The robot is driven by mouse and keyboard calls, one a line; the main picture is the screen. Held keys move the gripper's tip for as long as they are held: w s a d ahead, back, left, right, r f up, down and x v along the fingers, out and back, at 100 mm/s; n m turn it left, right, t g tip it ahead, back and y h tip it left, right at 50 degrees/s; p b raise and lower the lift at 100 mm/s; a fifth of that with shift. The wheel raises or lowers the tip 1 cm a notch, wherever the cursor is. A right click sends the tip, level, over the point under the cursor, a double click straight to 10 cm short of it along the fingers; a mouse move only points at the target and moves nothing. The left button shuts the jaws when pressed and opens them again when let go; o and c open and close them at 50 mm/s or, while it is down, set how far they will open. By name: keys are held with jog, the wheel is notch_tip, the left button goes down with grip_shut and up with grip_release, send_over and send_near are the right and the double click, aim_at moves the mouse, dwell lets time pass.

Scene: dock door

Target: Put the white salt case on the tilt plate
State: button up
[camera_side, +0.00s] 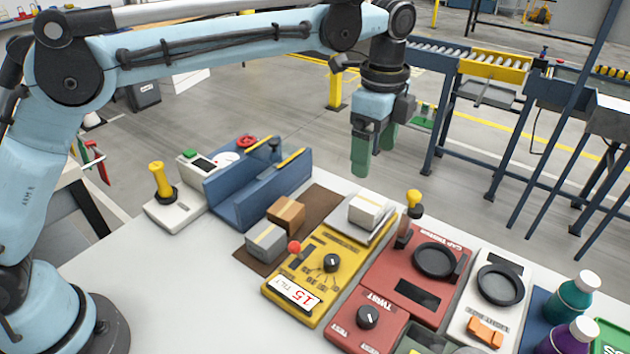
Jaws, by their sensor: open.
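A white case (366,209), apparently the salt case, rests on a pale plate (381,233) at the far end of a yellow device. The device (327,275) reads "TILT 15" and has a black knob and a red ball-topped lever. My gripper (374,160) with green fingers hangs above and behind the case. It is open and empty, clear of the case. The underside of the case is hidden.
A brown box (286,214) and a grey box (267,241) sit on a brown mat (318,204). A blue channel (258,190) stands behind left. A red twist and cap device (417,285) and a white device (500,293) stand right. Bottles (572,297) are far right. Front-left table is bare.

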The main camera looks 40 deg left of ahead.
jog(key=s+a+r+n+t, duration=0.35)
jog(key=s+a+n, duration=0.4)
jog(key=a, duration=0.45)
jog(key=s+a+f+n+t, duration=0.3)
jog(key=s+a+f+n, duration=0.3)
jog(key=s+a+n, duration=0.3)
jog(key=shift+s+n+t, duration=0.35)
jog(key=shift+s+n, duration=0.4)
jog(key=shift+s, duration=0.3)
